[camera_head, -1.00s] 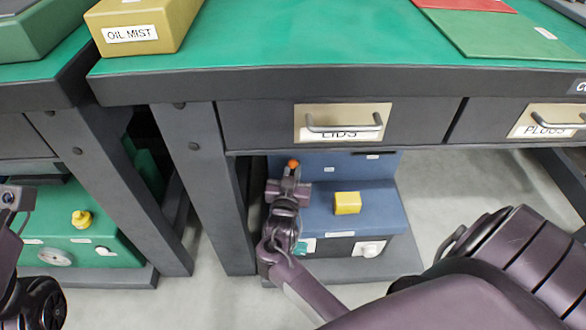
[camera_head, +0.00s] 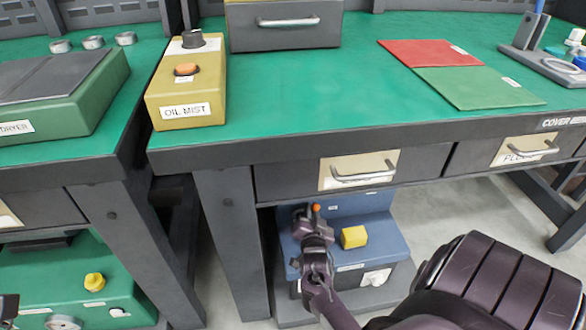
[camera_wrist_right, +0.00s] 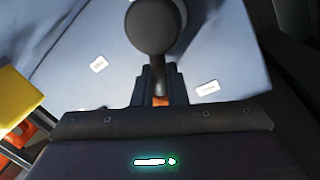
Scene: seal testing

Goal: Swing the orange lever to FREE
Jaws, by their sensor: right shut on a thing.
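The orange lever's knob (camera_head: 316,207) shows on a blue machine (camera_head: 372,206) under the bench. My right gripper (camera_head: 313,220) is at the lever, just below the knob. In the right wrist view the jaws (camera_wrist_right: 160,98) are shut on the lever's shaft, with a bit of orange between them. A round end, dark in this view (camera_wrist_right: 155,25), stands beyond the jaws. Two small white labels lie either side of the shaft, the left one (camera_wrist_right: 98,64) and the right one (camera_wrist_right: 207,87); their words are unreadable.
A yellow block (camera_head: 354,237) stands on the machine right of my gripper. The bench leg (camera_head: 232,240) is close on the left, and a drawer (camera_head: 358,170) hangs above. A green machine with a yellow knob (camera_head: 95,282) stands at lower left.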

